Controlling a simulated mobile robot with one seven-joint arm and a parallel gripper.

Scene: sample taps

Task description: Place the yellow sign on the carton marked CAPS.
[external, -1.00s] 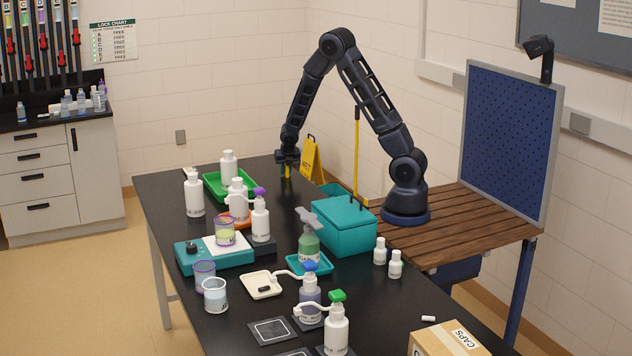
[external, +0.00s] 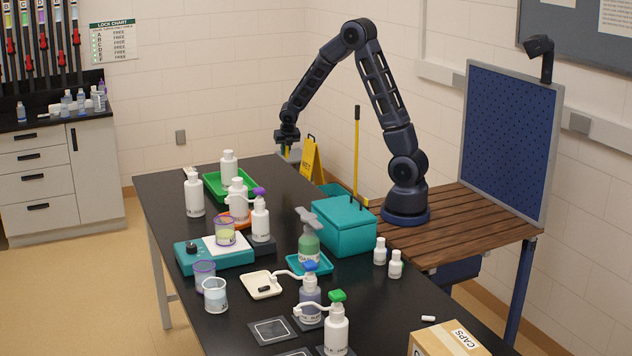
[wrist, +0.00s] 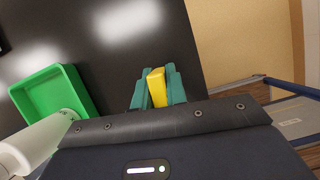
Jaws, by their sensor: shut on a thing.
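My gripper (external: 287,148) is raised above the far end of the black table. In the wrist view its teal fingers (wrist: 158,92) are shut on a small yellow piece, the yellow sign (wrist: 157,87). Only a narrow part of the sign shows there, and any print on it is hidden. In the external view the sign is a small yellow patch below the fingers. The cardboard carton marked CAPS (external: 446,341) is at the near right of the table, cut off by the bottom edge, far from my gripper.
A green tray (external: 217,187) and white bottles stand near the far end. A yellow floor sign (external: 313,160) stands behind the table. Bare table lies left of the carton.

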